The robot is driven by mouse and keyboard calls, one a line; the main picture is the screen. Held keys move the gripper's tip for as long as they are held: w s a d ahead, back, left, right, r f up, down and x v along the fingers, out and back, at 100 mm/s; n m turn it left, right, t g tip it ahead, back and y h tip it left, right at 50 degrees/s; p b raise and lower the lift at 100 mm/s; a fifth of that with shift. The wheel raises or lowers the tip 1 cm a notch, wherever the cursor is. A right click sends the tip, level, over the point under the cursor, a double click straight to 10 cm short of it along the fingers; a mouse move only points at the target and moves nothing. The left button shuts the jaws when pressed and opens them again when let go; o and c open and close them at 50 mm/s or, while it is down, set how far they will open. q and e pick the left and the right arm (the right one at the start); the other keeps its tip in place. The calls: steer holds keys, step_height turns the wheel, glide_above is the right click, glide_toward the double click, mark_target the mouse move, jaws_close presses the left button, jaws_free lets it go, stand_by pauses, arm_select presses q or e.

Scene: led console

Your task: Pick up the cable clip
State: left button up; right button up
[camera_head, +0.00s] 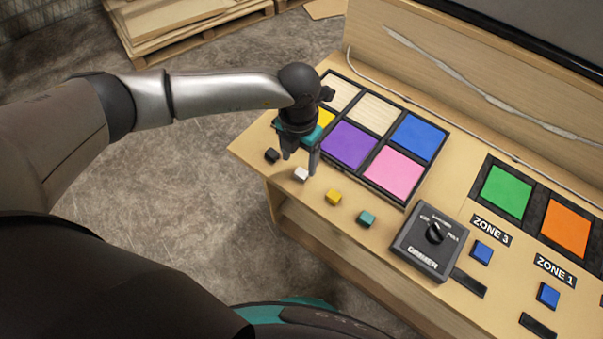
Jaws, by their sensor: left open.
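I cannot tell for sure which piece is the cable clip. Small pieces sit in a row along the front left edge of the wooden console (392,272): a black one (272,156), a white one (301,175), a yellow one (333,197) and a teal one (367,219). My left gripper (300,158) points down at this row, open, its fingertips close above the white piece and right of the black one. Nothing shows between its fingers. I cannot tell whether a finger touches the white piece. My right gripper is out of view.
Behind the row is a black-framed panel of coloured squares, such as the purple one (346,145); my left gripper partly covers the yellow square. A black dial box (430,242) stands to the right. A thin cable (440,111) runs along the backboard.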

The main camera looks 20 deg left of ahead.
mark_target(301, 174)
arm_select(q)
step_height(301, 174, down, 5)
steer(key=shift+d+r+b, duration=0.1)
steer(key=shift+d+b, duration=0.05)
steer(key=shift+b, duration=0.25)
jaws_close()
stand_by(0.4)
